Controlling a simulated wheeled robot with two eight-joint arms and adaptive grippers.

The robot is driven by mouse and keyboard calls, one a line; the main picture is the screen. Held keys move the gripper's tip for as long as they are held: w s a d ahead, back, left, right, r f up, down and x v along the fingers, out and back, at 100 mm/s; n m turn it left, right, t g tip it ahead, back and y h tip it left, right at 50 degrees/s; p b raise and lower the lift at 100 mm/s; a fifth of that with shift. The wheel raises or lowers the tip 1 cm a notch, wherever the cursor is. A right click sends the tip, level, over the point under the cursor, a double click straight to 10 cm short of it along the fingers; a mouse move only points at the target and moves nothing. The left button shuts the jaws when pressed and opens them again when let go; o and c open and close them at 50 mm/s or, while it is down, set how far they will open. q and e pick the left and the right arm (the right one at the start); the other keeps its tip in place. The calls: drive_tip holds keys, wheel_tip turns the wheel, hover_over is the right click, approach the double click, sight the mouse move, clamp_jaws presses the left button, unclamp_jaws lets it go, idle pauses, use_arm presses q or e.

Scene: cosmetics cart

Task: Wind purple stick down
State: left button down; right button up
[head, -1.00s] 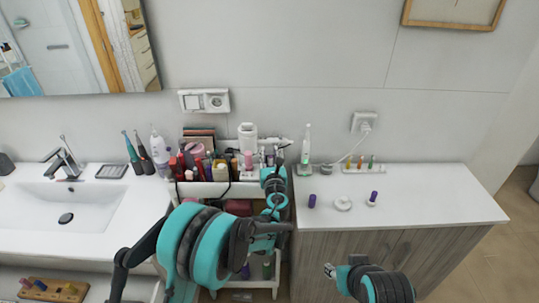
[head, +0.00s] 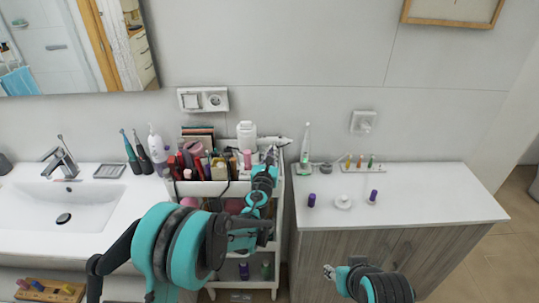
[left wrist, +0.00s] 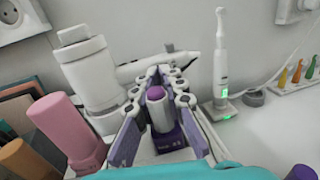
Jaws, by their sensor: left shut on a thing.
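The purple stick (left wrist: 157,108) stands upright in the left wrist view. It has a purple tip, a silver tube and a dark purple base. My left gripper (left wrist: 168,84) is shut on it, with a finger on either side. In the head view my left gripper (head: 270,158) is over the right end of the cart's top, and the stick there is hidden or too small to tell. My right gripper (head: 328,272) is low in front of the counter cabinet, away from the stick, and too small to tell open from shut.
The cart (head: 218,192) is crowded with cosmetics, including a pink bottle (left wrist: 66,128) and a white bottle (left wrist: 88,75). An electric toothbrush (head: 305,150) stands right of it. Two small purple items (head: 311,200) (head: 373,195) are on the counter (head: 440,205), whose right side is clear.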

use_arm(q)
drive_tip(key=shift+s+d+m+g+h, duration=0.1)
drive_tip(key=shift+d+m+g+h, duration=0.2)
drive_tip(key=shift+m+h, duration=0.7)
drive_tip(key=c, duration=1.6)
unclamp_jaws()
drive_tip(key=shift+c, duration=0.2)
drive_tip(key=v, duration=1.2)
drive_tip(key=shift+a, duration=0.1)
